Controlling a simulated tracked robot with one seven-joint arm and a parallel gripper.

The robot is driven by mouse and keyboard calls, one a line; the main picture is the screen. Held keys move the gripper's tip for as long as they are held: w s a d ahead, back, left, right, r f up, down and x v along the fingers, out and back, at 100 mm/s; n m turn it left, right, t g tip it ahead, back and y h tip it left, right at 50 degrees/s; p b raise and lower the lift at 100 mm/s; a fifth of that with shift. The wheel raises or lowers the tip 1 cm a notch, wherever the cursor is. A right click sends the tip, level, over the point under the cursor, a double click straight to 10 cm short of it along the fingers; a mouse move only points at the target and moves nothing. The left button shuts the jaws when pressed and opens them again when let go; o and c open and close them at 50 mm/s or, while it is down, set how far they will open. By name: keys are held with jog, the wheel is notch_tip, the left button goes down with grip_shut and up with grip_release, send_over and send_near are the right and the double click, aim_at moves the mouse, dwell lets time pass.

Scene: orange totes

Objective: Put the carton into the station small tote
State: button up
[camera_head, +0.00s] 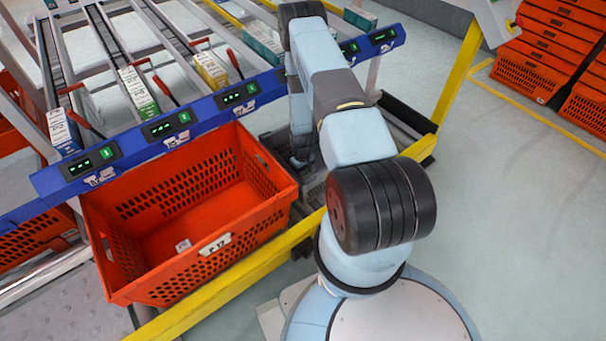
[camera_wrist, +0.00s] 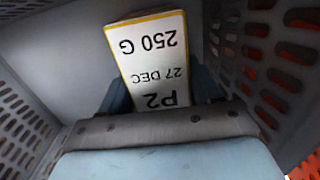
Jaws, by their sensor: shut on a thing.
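Slotted grey walls of a small tote (camera_wrist: 25,115) stand on both sides of the carton in the wrist view, so the carton is within or just over that tote. I cannot tell whether it touches the floor. In the head view my arm covers most of the dark grey tote, and the carton is hidden.
A large orange tote (camera_head: 120,265) stands left of my arm, with a small white item or label inside. Behind it runs a blue rail (camera_head: 205,125) with green displays and lanes of boxes. Stacked orange totes (camera_head: 548,58) are at the upper right. Open floor lies right of my arm.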

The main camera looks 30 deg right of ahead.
jog(key=shift+f, duration=0.35)
jog(key=o, duration=1.2)
jog(key=shift+r, duration=0.15)
